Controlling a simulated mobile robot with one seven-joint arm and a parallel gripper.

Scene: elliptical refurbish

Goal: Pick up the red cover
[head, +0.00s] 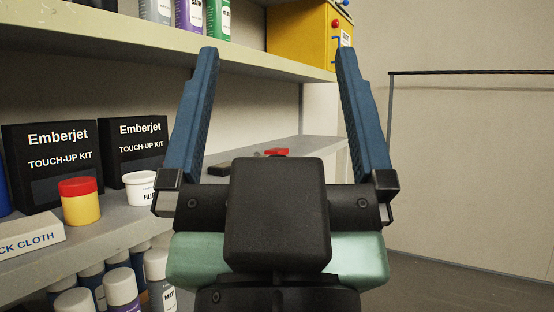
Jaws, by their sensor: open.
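My gripper (277,52) is open and empty, its two blue fingers spread wide and pointing up in the picture. A small red piece (277,152) lies on the middle shelf between the fingers as seen; its lower part is hidden behind my gripper's body. A yellow jar (81,207) with a red lid (78,186) stands on the same shelf at left, outside my left finger. I cannot tell which of these red things is the red cover. My gripper appears to touch neither.
Two black touch-up kit boxes (50,163), a white tub (140,188) and a tack cloth box (26,236) stand on the middle shelf (125,222). Bottles and a yellow box (297,38) occupy the upper shelf (130,30). Spray cans (121,288) fill the space below.

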